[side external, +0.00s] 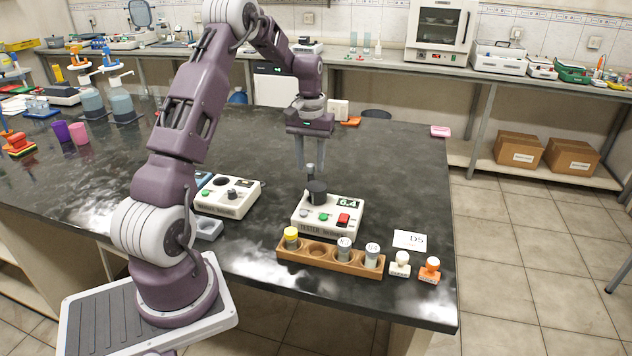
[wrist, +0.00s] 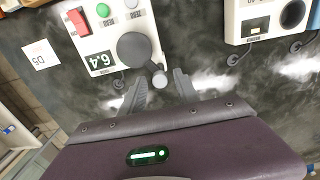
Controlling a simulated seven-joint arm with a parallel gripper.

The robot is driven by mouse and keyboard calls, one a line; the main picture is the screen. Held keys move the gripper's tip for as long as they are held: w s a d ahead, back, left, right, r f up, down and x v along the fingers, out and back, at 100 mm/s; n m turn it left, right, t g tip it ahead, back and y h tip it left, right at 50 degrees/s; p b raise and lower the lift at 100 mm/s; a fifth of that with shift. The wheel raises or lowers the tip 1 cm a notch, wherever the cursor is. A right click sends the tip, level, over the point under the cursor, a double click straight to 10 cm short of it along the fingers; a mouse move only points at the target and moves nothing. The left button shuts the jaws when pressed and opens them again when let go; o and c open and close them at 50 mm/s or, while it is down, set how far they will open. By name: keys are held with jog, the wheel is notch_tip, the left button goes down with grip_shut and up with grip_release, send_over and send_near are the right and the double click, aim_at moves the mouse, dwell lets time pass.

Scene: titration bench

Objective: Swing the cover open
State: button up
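The tester (side external: 328,216) is a white box with a 6.4 display, a red switch and a green button. Its dark round cover (side external: 317,190) lies flat over its well in the wrist view (wrist: 134,48), with a small grey knob (wrist: 159,81) at its edge. My gripper (side external: 314,168) points down above the cover. In the wrist view my gripper (wrist: 158,82) is open, its fingers apart on either side of the knob. Whether a finger touches the knob I cannot tell.
A wooden rack (side external: 330,257) with several vials stands in front of the tester. A second white instrument (side external: 227,196) stands to its left. A D5 card (side external: 409,240), a white stamp (side external: 400,263) and an orange stamp (side external: 430,269) lie to the right.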

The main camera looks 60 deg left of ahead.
grip_shut()
jog(key=n, duration=1.1)
jog(key=shift+n, duration=0.6)
jog(key=shift+c, duration=1.9)
grip_release()
grip_shut()
jog(key=n, duration=1.1)
jog(key=shift+n, duration=0.4)
jog(key=o, duration=1.2)
grip_release()
